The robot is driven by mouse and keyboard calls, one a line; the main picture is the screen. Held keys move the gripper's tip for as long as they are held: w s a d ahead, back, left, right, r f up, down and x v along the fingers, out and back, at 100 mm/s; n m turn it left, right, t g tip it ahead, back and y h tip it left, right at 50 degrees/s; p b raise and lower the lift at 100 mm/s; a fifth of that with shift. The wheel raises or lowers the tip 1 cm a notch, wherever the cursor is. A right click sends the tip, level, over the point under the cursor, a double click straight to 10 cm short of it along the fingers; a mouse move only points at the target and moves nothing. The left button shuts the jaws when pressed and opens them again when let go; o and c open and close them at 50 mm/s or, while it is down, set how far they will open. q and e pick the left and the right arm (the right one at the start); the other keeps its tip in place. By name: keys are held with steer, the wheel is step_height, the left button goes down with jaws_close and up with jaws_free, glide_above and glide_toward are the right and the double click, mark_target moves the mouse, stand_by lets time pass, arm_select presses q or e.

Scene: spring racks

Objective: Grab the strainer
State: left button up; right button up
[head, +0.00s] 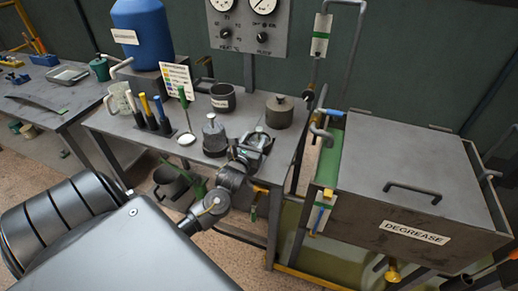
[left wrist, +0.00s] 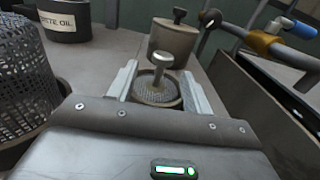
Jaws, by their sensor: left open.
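A small round strainer with grey mesh and an upright metal knob (left wrist: 160,91) sits in a dark round cup, between the fingers of my left gripper (left wrist: 159,68). The fingers stand apart on either side, and I see no contact with the knob. In the head view my left gripper (head: 256,142) is over the front right of the bench, largely covering the strainer. A larger dark mesh basket (left wrist: 24,88) stands to the left in the wrist view; it also shows in the head view (head: 214,141). My right gripper is not in view.
A lidded pot (head: 279,112) stands just behind the gripper. A labelled mug (head: 222,99) and several coloured-handled tools (head: 152,115) stand to the left on the bench (head: 113,125). A large degrease tank (head: 415,170) stands right, with pipes between.

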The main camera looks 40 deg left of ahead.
mark_target(259, 134)
arm_select(q)
steer(key=p+x, duration=0.1)
steer(key=x, duration=0.3)
steer(key=shift+w+f, duration=0.15)
steer(key=shift+w, duration=0.25)
jaws_close()
